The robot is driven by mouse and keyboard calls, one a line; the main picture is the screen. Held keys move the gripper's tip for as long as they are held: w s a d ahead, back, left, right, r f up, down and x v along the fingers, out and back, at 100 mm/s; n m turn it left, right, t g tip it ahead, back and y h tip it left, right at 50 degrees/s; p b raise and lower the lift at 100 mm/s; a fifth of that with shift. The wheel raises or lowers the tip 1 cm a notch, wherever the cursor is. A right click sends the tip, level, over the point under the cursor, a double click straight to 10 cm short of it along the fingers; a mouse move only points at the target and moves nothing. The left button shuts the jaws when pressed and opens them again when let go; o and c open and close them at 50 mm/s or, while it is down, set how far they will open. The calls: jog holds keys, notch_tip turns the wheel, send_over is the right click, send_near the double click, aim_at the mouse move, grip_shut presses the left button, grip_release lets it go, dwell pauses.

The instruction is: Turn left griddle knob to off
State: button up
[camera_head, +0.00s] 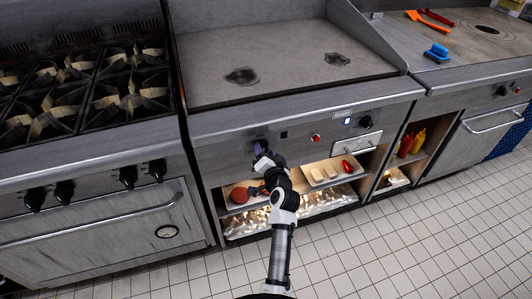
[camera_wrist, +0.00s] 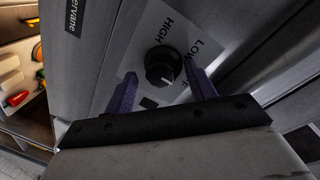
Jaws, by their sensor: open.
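The left griddle knob (camera_wrist: 160,66) is a round black knob in the wrist view, on a pale dial plate marked HIGH and LOW. A small white mark shows at its lower right edge; the other dial lettering is partly hidden by a finger. My gripper (camera_wrist: 161,76) is open, with one purple finger on each side of the knob and visible gaps between. In the head view my gripper (camera_head: 261,148) is at the left part of the front panel of the griddle (camera_head: 290,62) and hides that knob.
The right griddle knob (camera_head: 366,122), a red button (camera_head: 315,138) and a small blue-lit display (camera_head: 347,121) are on the same panel. A shelf with food trays (camera_head: 327,173) is below it. A stove (camera_head: 85,150) stands left. The tiled floor in front is clear.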

jog(key=shift+s, duration=0.1)
jog(key=b+v, duration=0.3)
jog(key=v, duration=1)
jog(key=shift+s+d, duration=0.15)
jog(key=shift+s, duration=0.15)
jog(key=shift+r, duration=0.1)
